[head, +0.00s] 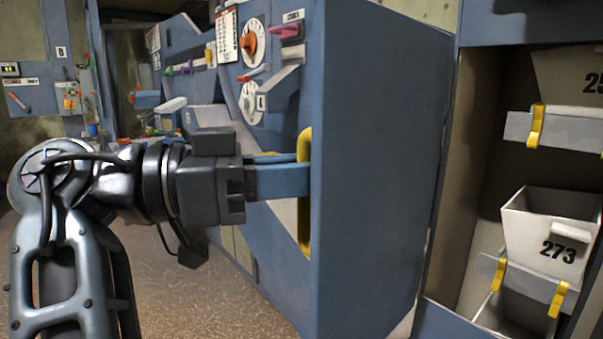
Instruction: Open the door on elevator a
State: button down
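A tall blue panel (375,150) stands in the middle of the head view, its plain face toward the right. A yellow bar handle (304,235) runs upright on its dial side, near the front edge. My gripper (296,178) is at the middle of this handle, one finger on the near side and one on the far side, and looks shut on it. The near finger hides the middle of the bar. Right of the panel, an open shaft shows a white bucket (552,235) marked 273 and another bucket (575,80) above it. No letter A is visible.
Dials (250,42) and coloured levers sit on the blue front left of the handle. A white sheet (226,35) hangs there. A blue sign B (61,52) and wall controls are at the far left. Brown floor (215,295) is open below my gripper.

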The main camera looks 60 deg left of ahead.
jog(key=shift+w+d, duration=0.15)
jog(key=shift+w, duration=0.25)
jog(key=c, duration=1.2)
grip_release()
jog(key=shift+o, duration=0.2)
jog(key=shift+s, duration=0.1)
jog(key=v, duration=0.7)
jog(key=shift+s, duration=0.35)
